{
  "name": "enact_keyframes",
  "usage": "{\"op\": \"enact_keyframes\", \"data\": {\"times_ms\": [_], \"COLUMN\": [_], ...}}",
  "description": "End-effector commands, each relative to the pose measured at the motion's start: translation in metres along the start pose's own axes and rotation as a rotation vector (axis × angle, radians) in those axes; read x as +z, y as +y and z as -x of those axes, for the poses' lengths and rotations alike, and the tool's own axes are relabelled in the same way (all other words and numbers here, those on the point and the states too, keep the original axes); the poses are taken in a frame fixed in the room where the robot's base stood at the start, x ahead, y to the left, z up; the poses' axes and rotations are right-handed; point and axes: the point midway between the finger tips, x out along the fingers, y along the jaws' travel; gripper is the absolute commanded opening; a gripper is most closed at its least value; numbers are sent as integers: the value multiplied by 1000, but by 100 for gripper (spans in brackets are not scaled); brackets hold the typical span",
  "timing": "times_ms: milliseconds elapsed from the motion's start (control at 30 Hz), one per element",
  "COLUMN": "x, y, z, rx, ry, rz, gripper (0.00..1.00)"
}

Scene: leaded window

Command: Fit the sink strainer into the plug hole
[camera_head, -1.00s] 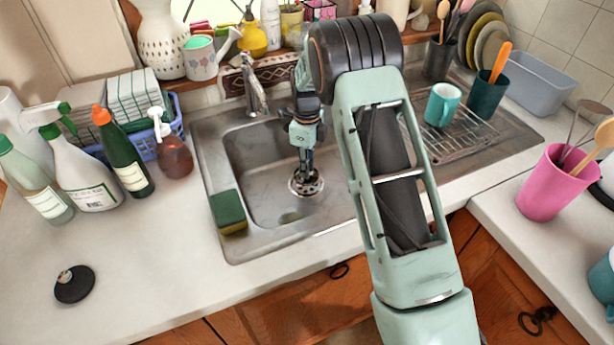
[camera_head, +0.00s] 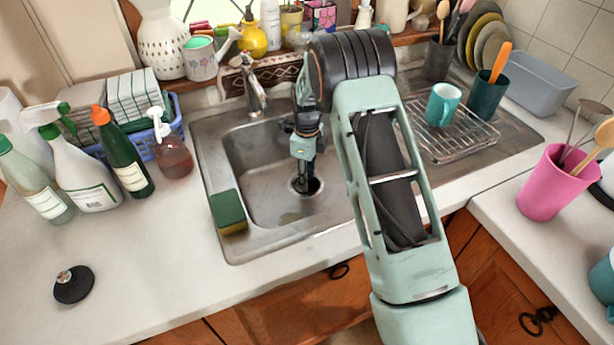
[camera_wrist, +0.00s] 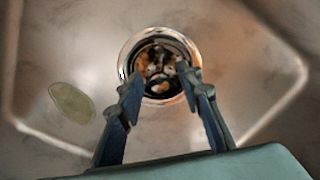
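I see nothing pinched between the fingertips. Whether the strainer lies flat is unclear.
The steel sink basin (camera_head: 255,165) surrounds my gripper, with the tap (camera_head: 254,85) behind. A green sponge (camera_head: 228,212) sits on the left rim. A black plug (camera_head: 74,284) lies on the counter. A drying rack (camera_head: 455,140) with a teal mug (camera_head: 442,104) stands right.

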Motion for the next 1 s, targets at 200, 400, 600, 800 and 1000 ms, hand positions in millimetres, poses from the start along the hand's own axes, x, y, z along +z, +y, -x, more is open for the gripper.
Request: {"op": "enact_keyframes", "data": {"times_ms": [200, 400, 600, 800, 1000], "x": [0, 1, 0, 1, 0], "y": [0, -1, -1, 0, 0], "z": [7, 42, 85, 115, 123], "rx": [-1, -5, -3, -1, 0], "ry": [-1, -2, -2, -1, 0], "rz": [0, 1, 0, 1, 0], "gripper": [33, 33, 33, 33, 33]}}
